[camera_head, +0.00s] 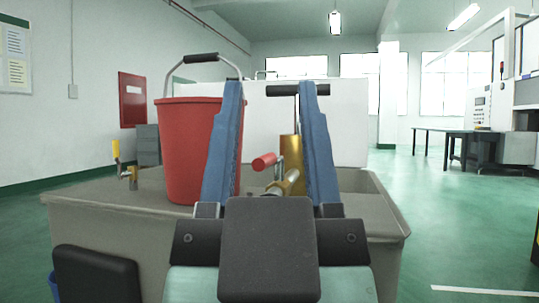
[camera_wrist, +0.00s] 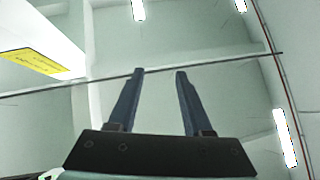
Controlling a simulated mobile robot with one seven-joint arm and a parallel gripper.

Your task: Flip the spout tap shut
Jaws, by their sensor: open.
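A brass spout (camera_head: 287,183) shows between my gripper's fingers in the head view, at the grey trough. A red cylindrical grip (camera_head: 264,162) sits by it on a thin metal stem. At the trough's left end is a small brass tap (camera_head: 133,178) with a yellow lever (camera_head: 116,151) standing roughly upright. I cannot tell for sure which is the spout tap. My gripper (camera_head: 270,88) has its two blue fingers raised and apart, with nothing held. They overlap the spout in the picture, but no contact shows. In the wrist view my gripper (camera_wrist: 160,72) is open before ceiling and wall.
A red bucket (camera_head: 182,150) with a raised handle stands on the trough (camera_head: 100,190), left of my fingers. Behind them rise a brass column (camera_head: 290,148) and a black crossbar (camera_head: 285,90). Open green floor (camera_head: 460,220) lies right, with a table (camera_head: 455,131) farther back.

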